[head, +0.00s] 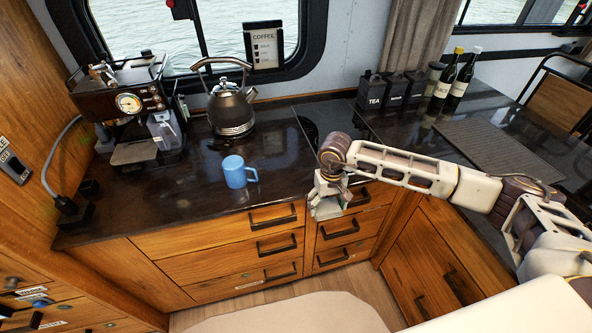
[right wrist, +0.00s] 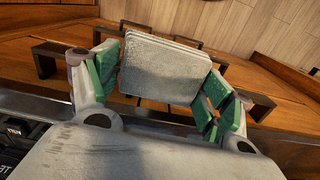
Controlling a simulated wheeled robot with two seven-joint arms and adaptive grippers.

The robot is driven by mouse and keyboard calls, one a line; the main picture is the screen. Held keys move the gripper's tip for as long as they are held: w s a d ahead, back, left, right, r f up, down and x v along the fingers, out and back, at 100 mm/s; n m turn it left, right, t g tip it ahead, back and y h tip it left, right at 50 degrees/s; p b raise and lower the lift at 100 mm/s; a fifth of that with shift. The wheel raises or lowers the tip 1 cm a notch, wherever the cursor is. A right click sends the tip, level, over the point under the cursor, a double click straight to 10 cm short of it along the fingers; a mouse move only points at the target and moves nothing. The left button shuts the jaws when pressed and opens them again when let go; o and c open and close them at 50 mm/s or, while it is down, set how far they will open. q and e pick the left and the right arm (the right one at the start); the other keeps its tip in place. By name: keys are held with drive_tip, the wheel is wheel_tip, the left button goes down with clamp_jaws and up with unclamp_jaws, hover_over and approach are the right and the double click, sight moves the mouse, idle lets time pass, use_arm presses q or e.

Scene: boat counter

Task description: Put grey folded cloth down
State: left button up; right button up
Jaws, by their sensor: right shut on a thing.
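The grey folded cloth (right wrist: 165,68) shows in the right wrist view as a flat, layered, textured block. My right gripper (right wrist: 163,84) is shut on it, with a green-padded finger at each side. In the head view my right gripper (head: 327,205) points down at the counter's front edge, in front of the drawers. The cloth is hard to make out there. The dark counter (head: 200,205) lies to the left of the gripper. My left gripper is not in view.
A blue mug (head: 236,172) stands on the counter left of my right gripper, with a kettle (head: 231,108) behind it. A coffee machine (head: 130,110) stands at the left. Black canisters (head: 388,90), bottles (head: 460,78) and a dark mat (head: 490,146) are on the right. Bare counter surrounds the mug.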

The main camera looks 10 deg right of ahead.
drive_tip(key=shift+w+a+r, duration=0.35)
drive_tip(key=shift+a+r, duration=0.2)
drive_tip(key=shift+r, duration=0.05)
drive_tip(key=shift+w+a+r, duration=0.35)
drive_tip(key=shift+a+r, duration=0.15)
drive_tip(key=shift+r, duration=0.05)
drive_tip(key=w+a+r+m, duration=0.2)
drive_tip(key=a+r+m, duration=0.2)
drive_tip(key=r+m, duration=0.3)
wheel_tip(320, 180, up, 3)
drive_tip(key=shift+a+r+m+p, duration=0.15)
drive_tip(key=shift+m+p, duration=0.15)
drive_tip(key=shift+p, duration=0.15)
drive_tip(key=shift+m, duration=0.5)
